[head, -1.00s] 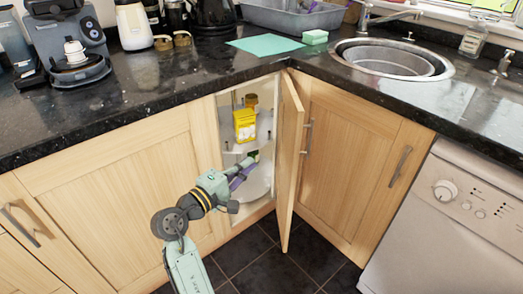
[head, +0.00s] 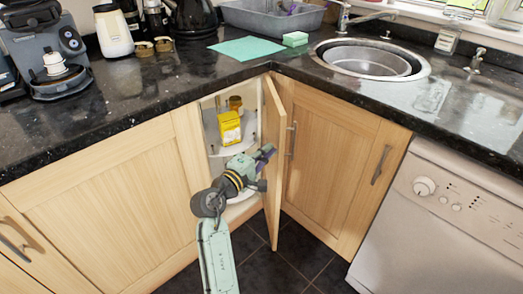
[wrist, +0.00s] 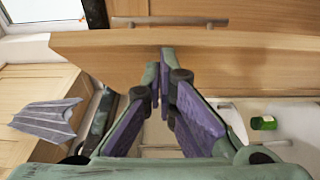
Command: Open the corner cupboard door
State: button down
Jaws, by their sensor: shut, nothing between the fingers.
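The corner cupboard door (head: 275,170) is wooden and stands ajar, seen nearly edge-on in the head view. Its metal handle (head: 292,139) is on the right-hand face. The cupboard opening (head: 212,158) to its left shows white shelves. My gripper (head: 267,151) is at the door's left, inner side, in front of the opening, and looks empty. In the wrist view my gripper (wrist: 159,60) has its tips together close to the door (wrist: 240,48); I cannot tell whether they touch. The handle (wrist: 168,22) shows beyond the door's edge there.
A yellow box (head: 229,128) and a brown jar (head: 236,104) stand on the upper shelf. A small green item (wrist: 263,122) lies inside. The granite worktop (head: 130,125) overhangs the cupboards, a dishwasher (head: 440,220) stands right, and dark floor (head: 300,262) is clear below.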

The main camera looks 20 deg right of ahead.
jog(key=s+d+p, duration=0.1)
jog(key=d+p, duration=0.3)
jog(key=d, duration=0.8)
jog(key=shift+d, duration=0.25)
jog(key=shift+s+a, duration=0.1)
